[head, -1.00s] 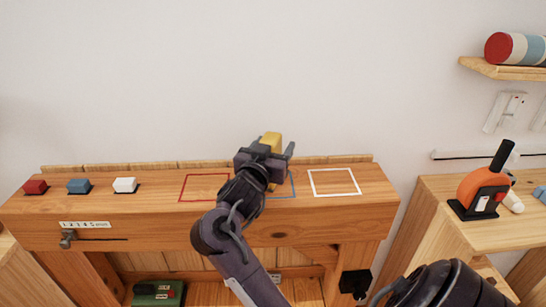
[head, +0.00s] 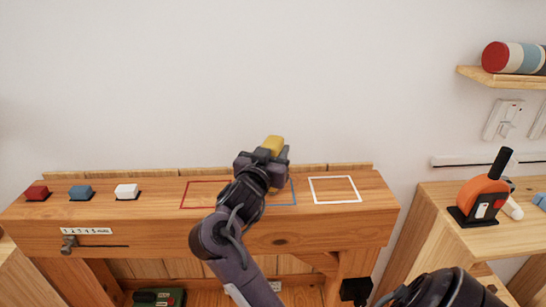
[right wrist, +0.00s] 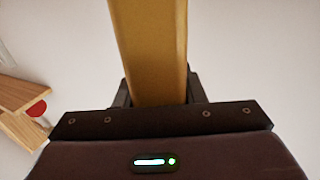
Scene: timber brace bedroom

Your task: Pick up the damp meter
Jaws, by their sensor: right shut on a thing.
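In the right wrist view the yellow body (right wrist: 150,50) runs up between the two fingers (right wrist: 158,92). Whether its base touches the bench is hidden. My left gripper is not in view.
The bench top (head: 155,208) has red, blue and white (head: 335,190) outlined squares. An orange tool (head: 483,195) stands on the right-hand cabinet, below a shelf (head: 500,75).

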